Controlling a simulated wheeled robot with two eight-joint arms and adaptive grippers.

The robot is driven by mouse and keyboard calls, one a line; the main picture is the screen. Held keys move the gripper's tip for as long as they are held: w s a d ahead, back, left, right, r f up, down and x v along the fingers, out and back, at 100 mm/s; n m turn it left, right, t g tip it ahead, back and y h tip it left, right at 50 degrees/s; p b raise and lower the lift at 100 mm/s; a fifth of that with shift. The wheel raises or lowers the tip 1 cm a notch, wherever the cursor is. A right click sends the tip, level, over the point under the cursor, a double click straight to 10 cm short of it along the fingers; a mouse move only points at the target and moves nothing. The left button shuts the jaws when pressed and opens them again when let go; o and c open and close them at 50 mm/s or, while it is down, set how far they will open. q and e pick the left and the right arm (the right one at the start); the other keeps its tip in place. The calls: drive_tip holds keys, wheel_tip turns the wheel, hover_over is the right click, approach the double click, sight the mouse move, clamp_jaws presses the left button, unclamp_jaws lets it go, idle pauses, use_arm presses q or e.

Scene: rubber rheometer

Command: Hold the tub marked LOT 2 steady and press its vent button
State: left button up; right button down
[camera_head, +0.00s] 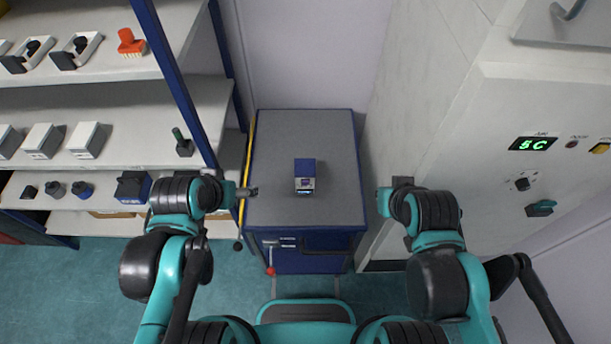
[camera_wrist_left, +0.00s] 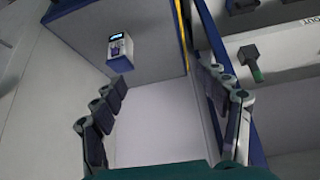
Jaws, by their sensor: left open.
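A small blue and white box-shaped tub (camera_head: 305,177) stands alone near the middle of the grey-topped blue cabinet (camera_head: 330,135). It also shows in the left wrist view (camera_wrist_left: 120,55), with a dark panel and a purple patch. Its lettering is too small to read, and I cannot make out a vent button. My left gripper (camera_head: 252,191) is left of the tub, near the cabinet's left edge, apart from it. In the left wrist view its fingers (camera_wrist_left: 165,92) are spread with nothing between them. My right gripper (camera_head: 384,196) is right of the cabinet, apart from the tub; its fingers are unclear.
Shelves (camera_head: 120,70) at the left hold several pale boxes, dark pieces and an orange brush-like item (camera_head: 130,42). A large pale machine (camera_head: 480,130) with a green display (camera_head: 533,144) stands at the right. The cabinet top around the tub is clear.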

use_arm(q)
drive_tip(key=w+d+f+m+g+h+b, duration=0.1)
drive_tip(key=w+d+f+m+h+b, duration=0.2)
drive_tip(key=w+f+b, duration=0.3)
drive_tip(key=w+d+f+m+g+h+b, duration=0.1)
drive_tip(key=w+d+f+m+h+b, duration=0.3)
drive_tip(key=f, duration=0.3)
drive_tip(key=m+g+h+b, duration=0.1)
drive_tip(key=m+h+b, duration=0.2)
drive_tip(key=m+b, duration=0.25)
approach(299, 182)
drive_tip(key=w+f, duration=0.1)
drive_tip(key=f, duration=0.2)
drive_tip(key=w+f, duration=0.1)
drive_tip(key=shift+w+d+f+p, duration=0.2)
drive_tip(key=shift+w+f+p, duration=0.05)
drive_tip(key=shift+w+p, duration=0.1)
drive_tip(key=shift+w+d+f+m+h, duration=0.1)
drive_tip(key=shift+f+m+h, duration=0.35)
drive_tip(key=shift+m, duration=0.1)
drive_tip(key=b+x, duration=0.3)
drive_tip(key=x, duration=0.5)
drive_tip(key=shift+d+f, duration=0.1)
drive_tip(key=shift+d, duration=0.1)
drive_tip(key=shift+w+d+f+b, duration=0.25)
drive_tip(key=shift+d+b, duration=0.3)
drive_tip(key=shift+d, duration=0.05)
drive_tip(key=c, duration=0.7)
